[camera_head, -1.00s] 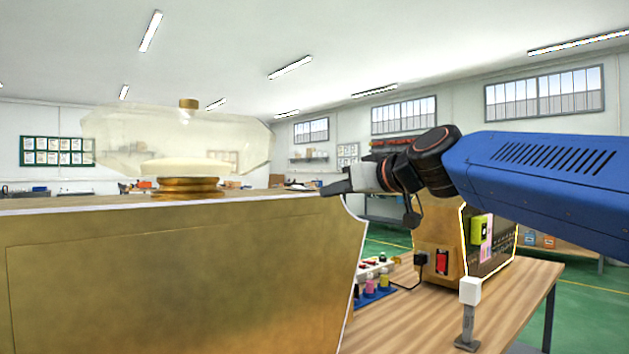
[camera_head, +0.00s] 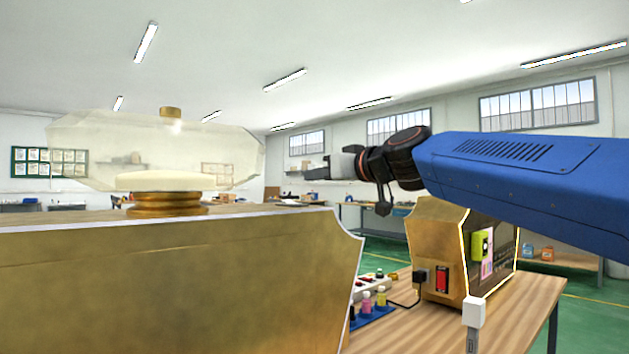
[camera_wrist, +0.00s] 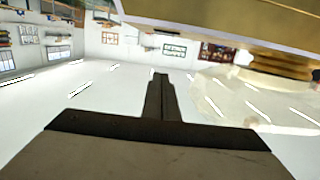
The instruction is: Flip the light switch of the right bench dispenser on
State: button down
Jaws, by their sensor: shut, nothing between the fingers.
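The bench dispenser on the right (camera_head: 437,235) is a gold box with a lit outline, standing on a wooden table. A red rocker switch (camera_head: 442,279) sits low on its near face, beside a black plug; I cannot tell its position. My gripper (camera_head: 308,173) is at the middle of the head view, up and to the left of this dispenser, pointing left. In the wrist view my gripper (camera_wrist: 160,78) has its fingers together, with nothing between them. The red switch is not in the wrist view.
A large gold cabinet (camera_head: 180,285) with a clear bottle (camera_head: 155,150) on top fills the left, close to my gripper. A white-capped post (camera_head: 474,312) stands at the table front.

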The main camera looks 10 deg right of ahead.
send_over(295, 202)
jog(key=shift+s+f, duration=0.4)
jog(key=shift+s, duration=0.05)
notch_tip(295, 202, down, 3)
jog(key=shift+r, duration=0.1)
jog(key=shift+w+f, duration=0.1)
jog(key=shift+f, duration=0.4)
